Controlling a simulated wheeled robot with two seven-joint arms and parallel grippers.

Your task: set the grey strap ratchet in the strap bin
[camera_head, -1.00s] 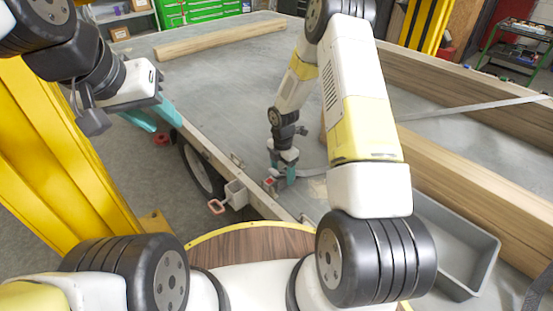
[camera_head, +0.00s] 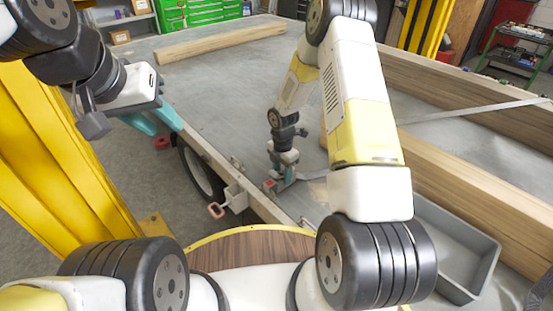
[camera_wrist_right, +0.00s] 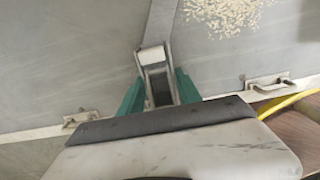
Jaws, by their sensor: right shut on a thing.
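My right gripper (camera_head: 282,176) is low over the trailer deck near its side edge. In the right wrist view its teal fingers (camera_wrist_right: 158,88) are shut on the grey strap ratchet (camera_wrist_right: 153,58), with a grey strap running away from it across the deck. In the head view the ratchet is mostly hidden by the gripper, and the strap (camera_head: 312,176) shows to its right. The grey strap bin (camera_head: 428,208) stands at lower right, partly hidden by my right arm; its visible inside looks empty. My left gripper (camera_head: 155,120) is open and empty, left of the trailer edge.
Wooden beams (camera_head: 460,185) lie along the right of the deck, another beam (camera_head: 220,42) at the back. A yellow post (camera_head: 60,170) stands at left. The middle deck is clear.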

